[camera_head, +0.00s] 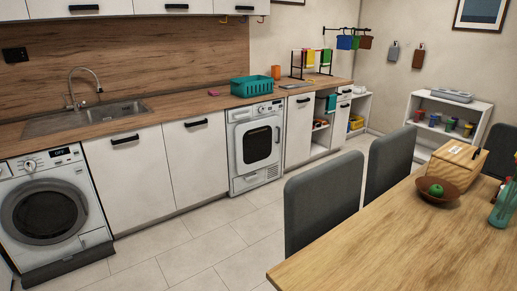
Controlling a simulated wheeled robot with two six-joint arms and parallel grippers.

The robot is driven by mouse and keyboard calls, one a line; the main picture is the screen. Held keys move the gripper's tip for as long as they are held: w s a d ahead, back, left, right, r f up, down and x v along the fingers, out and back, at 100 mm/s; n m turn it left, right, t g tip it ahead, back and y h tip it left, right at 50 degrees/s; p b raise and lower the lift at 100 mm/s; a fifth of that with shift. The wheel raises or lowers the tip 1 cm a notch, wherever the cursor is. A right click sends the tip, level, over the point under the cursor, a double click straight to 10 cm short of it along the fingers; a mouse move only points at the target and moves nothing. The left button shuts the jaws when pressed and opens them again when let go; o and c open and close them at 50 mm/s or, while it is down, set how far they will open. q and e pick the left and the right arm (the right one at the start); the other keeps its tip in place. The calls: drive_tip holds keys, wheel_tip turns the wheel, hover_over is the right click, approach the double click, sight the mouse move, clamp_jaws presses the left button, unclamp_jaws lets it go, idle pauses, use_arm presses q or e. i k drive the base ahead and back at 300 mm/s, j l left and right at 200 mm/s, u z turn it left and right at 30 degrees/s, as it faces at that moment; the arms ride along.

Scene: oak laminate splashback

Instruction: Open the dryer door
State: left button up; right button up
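Two front-loading machines stand under the counter, and no label tells which is the dryer. The white machine in the middle (257,146) has a door with a dark rounded-square window (257,145); this door looks shut. The machine at the far left (47,209) has a round dark door (45,212), also shut, and a small display on its panel. Neither of my grippers is in view.
A grey tiled floor (190,240) lies clear in front of the machines. Grey chairs (323,203) and a wooden table (420,245) fill the right side. White cabinets (196,155) stand between the machines. A teal basket (252,86) sits on the counter above the middle machine.

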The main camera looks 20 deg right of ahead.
sight(257, 142)
drive_tip(key=i+j+u, duration=0.45)
drive_tip(key=i, duration=0.25)
drive_tip(key=i+j+z, duration=0.15)
drive_tip(key=i, duration=0.4)
drive_tip(key=i+j+z, duration=0.15)
drive_tip(key=i, duration=0.35)
drive_tip(key=i+j+z, duration=0.1)
drive_tip(key=i+j, duration=0.2)
drive_tip(key=i, duration=0.25)
drive_tip(key=i+l+z, duration=0.25)
drive_tip(key=i+z, duration=0.2)
drive_tip(key=i+l+z, duration=0.1)
drive_tip(key=i+z, duration=0.75)
drive_tip(key=i+j+z, duration=0.3)
drive_tip(key=i+z, duration=0.15)
drive_tip(key=i+l+u, duration=0.35)
drive_tip(key=i, duration=0.4)
drive_tip(key=i+l+u, duration=0.35)
drive_tip(key=i+l, duration=0.35)
drive_tip(key=l, duration=0.1)
